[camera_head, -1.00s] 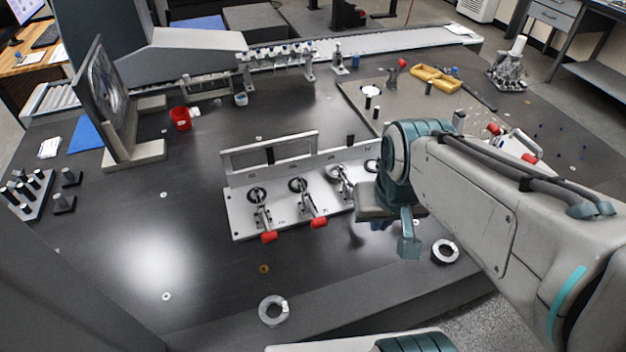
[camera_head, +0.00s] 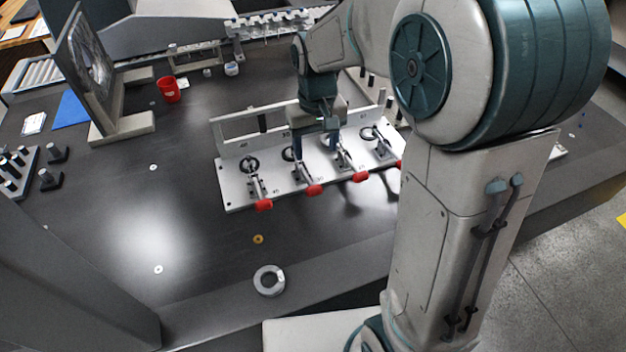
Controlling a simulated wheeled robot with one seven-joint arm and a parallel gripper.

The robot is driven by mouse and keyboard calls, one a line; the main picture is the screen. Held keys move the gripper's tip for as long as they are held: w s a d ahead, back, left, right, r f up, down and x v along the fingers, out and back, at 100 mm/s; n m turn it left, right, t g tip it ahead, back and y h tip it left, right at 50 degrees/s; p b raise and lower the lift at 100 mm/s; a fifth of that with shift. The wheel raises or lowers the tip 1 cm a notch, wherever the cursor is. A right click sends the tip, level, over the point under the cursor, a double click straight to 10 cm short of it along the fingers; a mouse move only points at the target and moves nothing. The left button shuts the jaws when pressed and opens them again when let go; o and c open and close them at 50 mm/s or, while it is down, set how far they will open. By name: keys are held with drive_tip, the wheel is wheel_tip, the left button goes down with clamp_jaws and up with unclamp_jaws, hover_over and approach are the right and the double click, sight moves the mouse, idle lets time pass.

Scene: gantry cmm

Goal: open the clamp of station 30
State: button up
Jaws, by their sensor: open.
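The clamp fixture is a light metal plate (camera_head: 236,192) with an upright rear rail. It carries a row of toggle clamps with red-tipped levers pointing to the front: a left clamp (camera_head: 256,184), a second one with a red grip (camera_head: 313,190), a third one with a red grip (camera_head: 360,176), and one more at the right. The station numbers are too small to read surely, so I cannot tell which is station 30. My gripper (camera_head: 316,146) is open and points down over the fixture, around the second and third clamps. It partly hides them; I cannot tell whether it touches anything.
A grey ring (camera_head: 269,281) and a small brass washer (camera_head: 258,239) lie in front of the fixture. A red cup (camera_head: 169,90) and a tilted panel on a stand (camera_head: 124,137) are at the left. My arm hides the right side. The table's left-front area is mostly clear.

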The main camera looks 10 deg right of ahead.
sight(314, 187)
drive_tip(key=f, duration=0.9)
drive_tip(key=f+b, duration=0.1)
drive_tip(key=f, duration=0.4)
drive_tip(key=shift+w+a+f, duration=0.15)
drive_tip(key=shift+w+a, duration=0.05)
drive_tip(key=shift+w, duration=0.05)
drive_tip(key=shift+c, duration=0.3)
